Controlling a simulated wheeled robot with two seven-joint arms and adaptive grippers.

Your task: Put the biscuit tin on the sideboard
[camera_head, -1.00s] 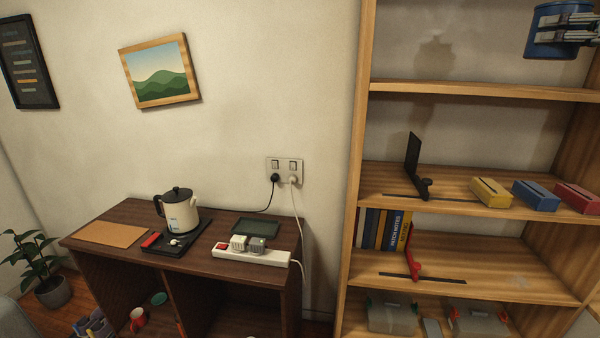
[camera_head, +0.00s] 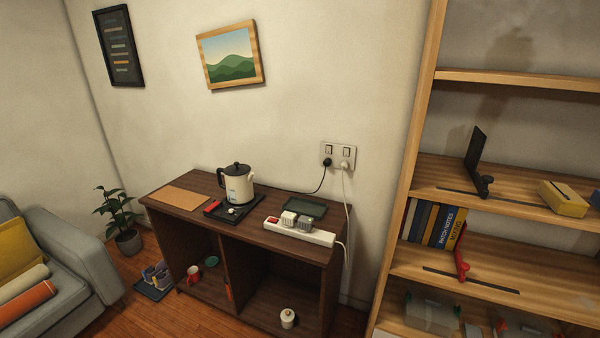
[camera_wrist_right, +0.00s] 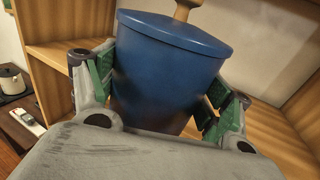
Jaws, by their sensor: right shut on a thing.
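The biscuit tin (camera_wrist_right: 172,70), a blue round tin with a blue lid and a wooden knob, is in the right wrist view. My right gripper (camera_wrist_right: 158,92) is shut on its sides, with green-padded fingers left and right of it. The tin's base is hidden behind the gripper body. The dark brown sideboard (camera_head: 246,229) stands against the wall in the middle of the head view; the tin is apart from it. My left gripper is in no view.
The sideboard top holds a cork mat (camera_head: 180,198), a kettle (camera_head: 238,184) on a black tray, a dark green tray (camera_head: 305,207) and a power strip (camera_head: 316,236) with cords. A wooden shelf unit (camera_head: 485,184) is at right, a grey sofa (camera_head: 70,255) at left.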

